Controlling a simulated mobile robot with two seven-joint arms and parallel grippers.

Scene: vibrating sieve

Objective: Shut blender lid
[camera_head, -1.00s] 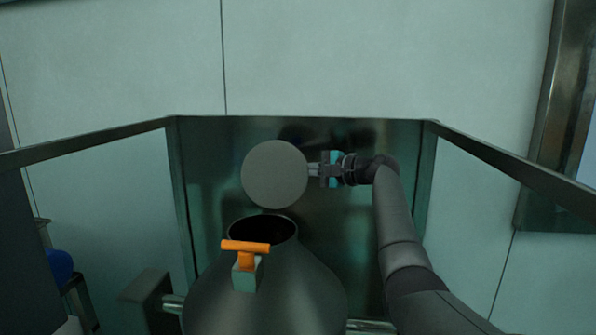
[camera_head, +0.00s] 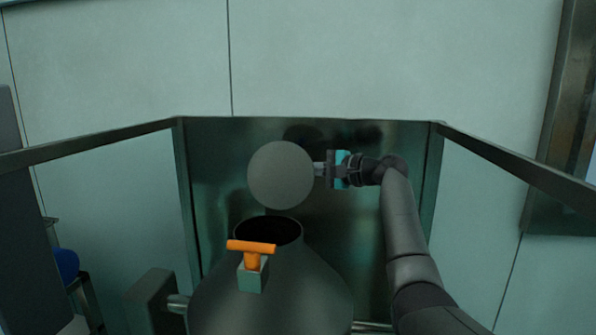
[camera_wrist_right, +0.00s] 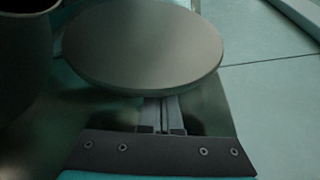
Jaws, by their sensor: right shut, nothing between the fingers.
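The round grey lid (camera_head: 281,175) stands raised and open behind the dark mouth of the blender vessel (camera_head: 320,295). An orange T-shaped handle (camera_head: 251,247) sits on a small block at the vessel's front. My right gripper (camera_head: 318,169) is shut and empty at the lid's right edge. In the right wrist view the shut fingers (camera_wrist_right: 161,113) reach to the edge of the lid (camera_wrist_right: 145,40), which hides their tips; I cannot tell whether they touch it. Part of the vessel (camera_wrist_right: 25,55) shows at left there. My left gripper is not in view.
Metal rails (camera_head: 90,142) run along both sides, and a dark reflective panel (camera_head: 220,190) stands behind the vessel. A grey block on a bar (camera_head: 150,300) is left of the vessel. A blue object (camera_head: 66,265) is at far left.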

